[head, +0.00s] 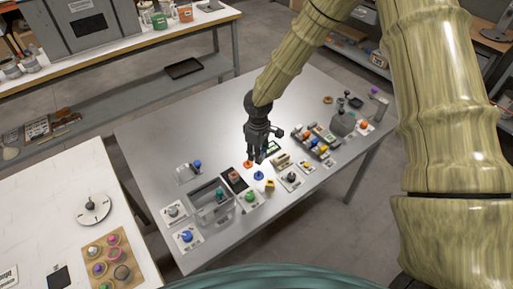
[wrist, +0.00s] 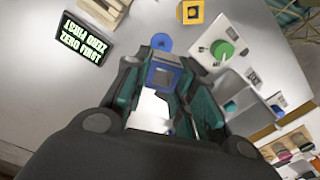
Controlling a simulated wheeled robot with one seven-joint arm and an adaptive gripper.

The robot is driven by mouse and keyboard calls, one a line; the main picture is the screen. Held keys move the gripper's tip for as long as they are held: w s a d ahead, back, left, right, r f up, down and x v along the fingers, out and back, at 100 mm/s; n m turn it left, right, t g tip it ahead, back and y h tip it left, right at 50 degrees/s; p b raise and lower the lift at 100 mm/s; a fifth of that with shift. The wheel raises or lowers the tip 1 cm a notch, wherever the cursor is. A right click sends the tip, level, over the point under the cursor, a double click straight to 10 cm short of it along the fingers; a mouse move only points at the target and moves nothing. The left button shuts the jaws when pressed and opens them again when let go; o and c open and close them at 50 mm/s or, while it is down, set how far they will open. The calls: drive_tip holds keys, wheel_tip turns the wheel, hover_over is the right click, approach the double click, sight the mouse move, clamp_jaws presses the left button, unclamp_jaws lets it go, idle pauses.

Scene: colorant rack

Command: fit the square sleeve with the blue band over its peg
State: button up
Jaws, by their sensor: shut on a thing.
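My gripper (head: 260,156) hangs over the middle of the grey table in the head view. In the wrist view my gripper (wrist: 166,88) is shut on a square sleeve with a blue band (wrist: 166,72). The sleeve's square end and grey inside show between the fingers. In the head view the sleeve is too small and covered to make out. A round blue piece (wrist: 161,42) stands on the table just beyond the sleeve in the wrist view. It also shows in the head view (head: 258,176), just below my fingertips. I cannot tell whether it is the sleeve's peg.
A yellow square piece (wrist: 193,12) and a green knob on a white plate (wrist: 222,48) stand close by. A black sign (wrist: 85,38) lies left of the sleeve. A grey open bin (head: 208,203) stands left of the gripper in the head view. The table's far left is bare.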

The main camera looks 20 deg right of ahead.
drive_tip(key=shift+w+a+f, duration=0.15)
drive_tip(key=shift+w+a, duration=0.05)
drive_tip(key=shift+s+f+b, duration=0.2)
drive_tip(key=shift+f+b, duration=0.1)
drive_tip(key=shift+f, duration=0.2)
drive_tip(key=b, duration=0.3)
hover_over(257, 174)
drive_tip(key=shift+w+f, duration=0.15)
drive_tip(key=shift+f, duration=1.05)
drive_tip(key=shift+w+f, duration=0.1)
drive_tip(key=shift+f, duration=1.05)
drive_tip(key=shift+f+b, duration=0.7)
drive_tip(key=shift+f, duration=1.25)
drive_tip(key=o, duration=0.8)
drive_tip(key=shift+o, duration=0.2)
drive_tip(key=shift+r, duration=0.1)
wheel_tip(257, 174, up, 12)
drive_tip(key=shift+d+f, duration=0.1)
